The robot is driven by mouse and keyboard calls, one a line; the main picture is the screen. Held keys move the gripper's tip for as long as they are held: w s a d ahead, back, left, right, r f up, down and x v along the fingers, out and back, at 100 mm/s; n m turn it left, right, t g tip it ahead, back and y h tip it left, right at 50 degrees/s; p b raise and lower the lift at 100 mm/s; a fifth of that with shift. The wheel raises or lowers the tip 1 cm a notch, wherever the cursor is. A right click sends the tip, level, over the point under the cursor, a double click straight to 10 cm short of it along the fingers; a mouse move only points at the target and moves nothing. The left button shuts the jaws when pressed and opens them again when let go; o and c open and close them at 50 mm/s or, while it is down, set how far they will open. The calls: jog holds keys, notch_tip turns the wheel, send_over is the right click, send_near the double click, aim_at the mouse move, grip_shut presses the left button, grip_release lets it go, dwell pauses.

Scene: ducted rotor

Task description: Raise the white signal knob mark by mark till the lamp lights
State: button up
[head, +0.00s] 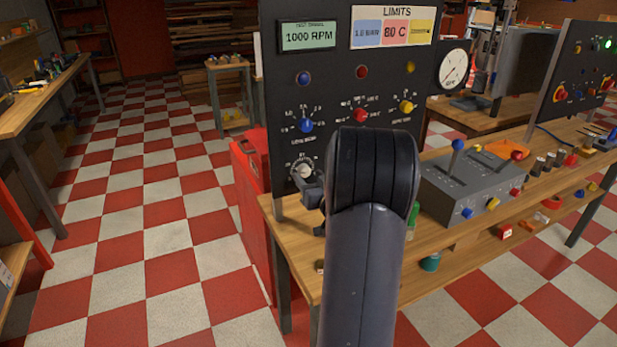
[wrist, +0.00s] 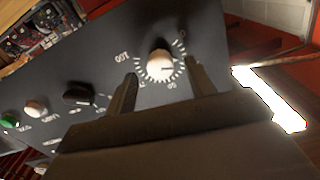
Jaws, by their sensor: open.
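The white signal knob (head: 303,170) sits low on the left of the dark upright panel (head: 280,140), inside a ring of white marks. In the wrist view the same knob (wrist: 160,64) shows its round pale face and the marks around it; its exact setting is too small to read. My gripper (head: 312,190) is at the panel just below and right of the knob. In the wrist view my gripper (wrist: 160,84) is open, one finger on each side of the knob, with visible gaps. Blue (head: 303,78), red (head: 361,72) and yellow (head: 410,68) lamps above look unlit.
Blue (head: 306,125), red (head: 360,115) and yellow (head: 406,106) knobs sit above the white one. A display (head: 308,36) reads 1000 RPM. A grey lever box (head: 470,185) stands right on the wooden bench. A black knob (wrist: 78,95) is on the panel.

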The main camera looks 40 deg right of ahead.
jog(key=v, duration=0.9)
jog(key=shift+b, duration=0.4)
jog(key=p+x, duration=0.1)
jog(key=x, duration=0.9)
jog(key=shift+w+d, duration=0.1)
jog(key=shift+w, duration=0.3)
jog(key=shift+s, duration=0.1)
